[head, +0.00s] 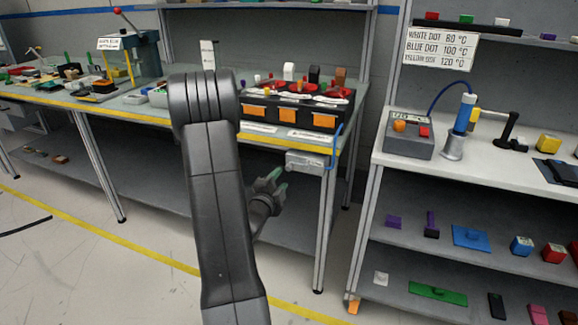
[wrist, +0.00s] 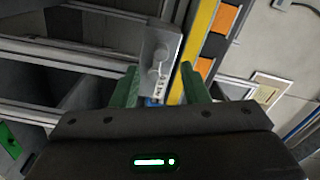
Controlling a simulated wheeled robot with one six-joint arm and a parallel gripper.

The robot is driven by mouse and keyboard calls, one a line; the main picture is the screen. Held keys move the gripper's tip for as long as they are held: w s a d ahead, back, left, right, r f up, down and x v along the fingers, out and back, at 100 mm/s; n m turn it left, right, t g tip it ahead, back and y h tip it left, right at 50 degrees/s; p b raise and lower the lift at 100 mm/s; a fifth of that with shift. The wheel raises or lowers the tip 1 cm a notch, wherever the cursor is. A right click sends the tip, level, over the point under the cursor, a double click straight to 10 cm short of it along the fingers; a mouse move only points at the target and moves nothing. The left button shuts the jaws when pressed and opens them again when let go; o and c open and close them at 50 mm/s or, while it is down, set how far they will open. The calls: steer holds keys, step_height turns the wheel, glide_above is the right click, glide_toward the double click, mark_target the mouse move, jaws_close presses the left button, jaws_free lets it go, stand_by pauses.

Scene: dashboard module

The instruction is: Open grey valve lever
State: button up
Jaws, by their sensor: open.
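A grey valve unit (head: 306,162) is fixed at the front edge of the left bench, below the black module. In the wrist view the grey unit (wrist: 158,46) is a plate with a small rounded grey lever part (wrist: 158,72) on it. A blue line runs along its right side in the head view. My gripper (head: 275,183) is below and left of the unit in the head view. In the wrist view my gripper's green fingertips (wrist: 160,80) are apart, with the lower part of the unit seen between them. Contact cannot be told. My own arm hides part of the bench.
The black module (head: 258,118) with orange fronts stands on the bench above the valve. A bench leg (head: 322,225) stands close to the right. A white shelf unit (head: 385,155) with a blue cylinder stand is farther right. The floor in front is clear.

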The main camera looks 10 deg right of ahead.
mark_target(288, 170)
steer(key=x, duration=0.7)
steer(key=shift+w+d+r+p, duration=0.1)
steer(key=shift+w+d+p, duration=0.15)
steer(key=shift+p, duration=0.05)
steer(key=shift+c, duration=0.4)
jaws_close()
steer(key=s+d+f+n+b, duration=0.1)
steer(key=n+b, duration=0.3)
steer(key=n, duration=0.5)
steer(key=s+d+f+n+b, duration=0.2)
steer(key=d+f+n+b, duration=0.1)
steer(key=n, duration=0.6)
steer(key=shift+f+b, duration=0.55)
steer(key=shift+b, duration=0.7)
steer(key=shift+d, duration=0.1)
